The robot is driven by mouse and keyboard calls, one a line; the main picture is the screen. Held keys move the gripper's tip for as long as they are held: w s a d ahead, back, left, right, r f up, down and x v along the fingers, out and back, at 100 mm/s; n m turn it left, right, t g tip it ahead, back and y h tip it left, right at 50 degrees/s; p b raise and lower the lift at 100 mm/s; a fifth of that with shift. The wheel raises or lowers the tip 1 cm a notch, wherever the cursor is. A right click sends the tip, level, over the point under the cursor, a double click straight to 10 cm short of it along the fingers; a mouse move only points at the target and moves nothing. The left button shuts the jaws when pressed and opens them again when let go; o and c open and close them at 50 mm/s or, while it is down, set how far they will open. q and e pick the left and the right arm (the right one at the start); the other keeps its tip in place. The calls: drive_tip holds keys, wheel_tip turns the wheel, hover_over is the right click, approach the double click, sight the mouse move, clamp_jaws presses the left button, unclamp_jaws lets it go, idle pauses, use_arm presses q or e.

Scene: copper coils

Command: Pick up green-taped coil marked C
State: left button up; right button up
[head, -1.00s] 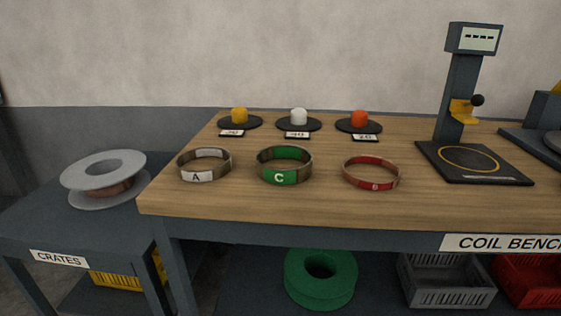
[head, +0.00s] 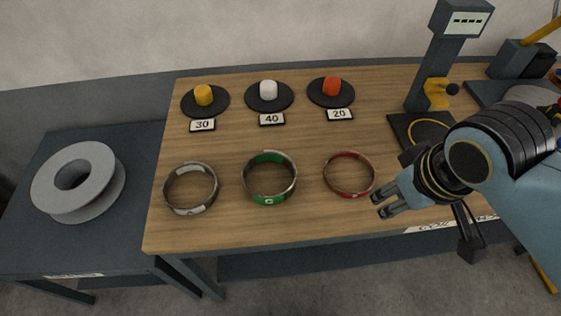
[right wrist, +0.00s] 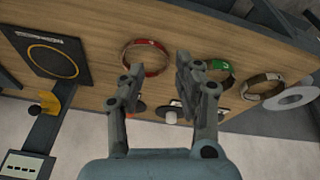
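The green-taped coil marked C (head: 269,199) lies on the wooden bench, in the middle of a row of three coils. It also shows in the right wrist view (right wrist: 232,69), partly hidden behind a finger. My right gripper (head: 384,205) is over the bench's front right part, to the right of the red-taped coil (head: 350,194) and apart from the green one. In the right wrist view its fingers (right wrist: 155,75) are spread with nothing between them, so it is open and empty. My left gripper is not in view.
A white-taped coil (head: 190,210) lies left of the green one. A gauge stand (head: 433,60) is at right. A grey spool (head: 46,184) sits on the left table.

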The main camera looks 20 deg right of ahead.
wheel_tip(320, 180, up, 5)
drive_tip(key=w+m+p, duration=0.2)
drive_tip(key=m+g+y, duration=0.1)
drive_tip(key=m+g, duration=0.2)
drive_tip(key=m, duration=0.8)
approach(288, 189)
drive_tip(key=shift+w+d, duration=0.25)
drive_tip(key=shift+w, duration=0.1)
wheel_tip(288, 189, down, 5)
drive_tip(key=b, duration=0.3)
drive_tip(key=f+b, duration=0.2)
drive_tip(key=b, duration=0.1)
drive_tip(key=f+b, duration=0.3)
drive_tip(key=b, duration=0.1)
drive_tip(key=shift+s+a+f, duration=0.15)
drive_tip(key=shift+a+f, duration=0.05)
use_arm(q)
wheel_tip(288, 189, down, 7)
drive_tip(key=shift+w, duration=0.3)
use_arm(e)
drive_tip(key=shift+r, duration=0.1)
clamp_jaws()
